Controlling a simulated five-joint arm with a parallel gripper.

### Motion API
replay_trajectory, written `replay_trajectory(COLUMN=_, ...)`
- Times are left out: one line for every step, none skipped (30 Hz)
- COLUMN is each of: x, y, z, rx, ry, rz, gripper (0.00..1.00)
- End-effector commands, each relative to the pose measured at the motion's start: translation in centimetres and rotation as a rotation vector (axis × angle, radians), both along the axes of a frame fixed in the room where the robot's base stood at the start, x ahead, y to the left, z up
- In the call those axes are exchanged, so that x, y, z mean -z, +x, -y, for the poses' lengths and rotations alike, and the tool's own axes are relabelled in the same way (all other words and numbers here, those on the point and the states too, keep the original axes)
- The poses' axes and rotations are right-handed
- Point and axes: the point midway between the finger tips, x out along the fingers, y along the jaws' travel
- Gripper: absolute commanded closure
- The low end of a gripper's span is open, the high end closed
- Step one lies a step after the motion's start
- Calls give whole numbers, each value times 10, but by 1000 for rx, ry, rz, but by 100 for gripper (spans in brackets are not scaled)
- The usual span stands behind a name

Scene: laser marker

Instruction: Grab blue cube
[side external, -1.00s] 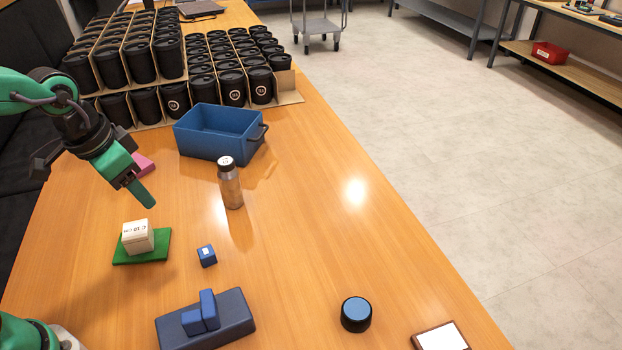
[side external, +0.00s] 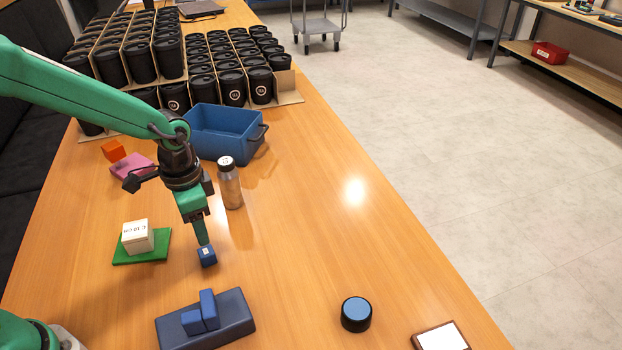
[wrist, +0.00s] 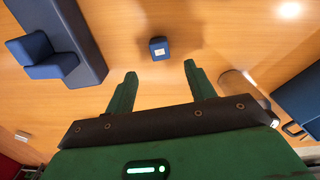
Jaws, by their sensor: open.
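The small blue cube (side external: 207,256) with a white label sits on the wooden table. In the wrist view the blue cube (wrist: 158,48) lies ahead of the fingertips, roughly centred between them. My gripper (side external: 202,238) points down at the cube from above, and in the side view a fingertip overlaps the cube's top edge. My gripper is open in the wrist view (wrist: 160,70), with two green fingers apart and nothing between them. I cannot tell whether a finger touches the cube.
A dark blue block fixture (side external: 235,322) stands in front of the cube. A white box (side external: 137,237) on a green plate is at left. A black round puck (side external: 356,313) is at right. The table between is clear.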

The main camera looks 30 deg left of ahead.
Motion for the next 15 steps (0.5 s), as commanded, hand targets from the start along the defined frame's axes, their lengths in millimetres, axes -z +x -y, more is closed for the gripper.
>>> replay_trajectory(x=0, y=0, z=0, rx=0, ry=0, rz=0, gripper=45)
replay_trajectory(x=1, y=0, z=0, rx=0, ry=0, rz=0, gripper=45)
replay_trajectory(x=2, y=0, z=0, rx=0, ry=0, rz=0, gripper=45)
replay_trajectory(x=4, y=0, z=0, rx=0, ry=0, rz=0, gripper=45)
replay_trajectory(x=5, y=0, z=0, rx=0, ry=1, rz=-1, gripper=45)
replay_trajectory(x=8, y=0, z=0, rx=-1, ry=0, rz=-2, gripper=45)
replay_trajectory(x=11, y=0, z=0, rx=-1, ry=0, rz=-2, gripper=45)
replay_trajectory(x=13, y=0, z=0, rx=-1, ry=0, rz=-2, gripper=45)
replay_trajectory(x=17, y=-1, z=0, rx=-1, ry=0, rz=-2, gripper=45)
replay_trajectory(x=19, y=-1, z=0, rx=-1, ry=1, rz=-3, gripper=45)
replay_trajectory(x=21, y=-1, z=0, rx=-1, ry=0, rz=-2, gripper=45)
replay_trajectory(x=23, y=0, z=0, rx=-1, ry=1, rz=-1, gripper=45)
replay_trajectory(x=25, y=0, z=0, rx=-1, ry=1, rz=-1, gripper=45)
replay_trajectory(x=25, y=0, z=0, rx=-1, ry=0, rz=0, gripper=45)
replay_trajectory(x=26, y=0, z=0, rx=-1, ry=0, rz=0, gripper=45)
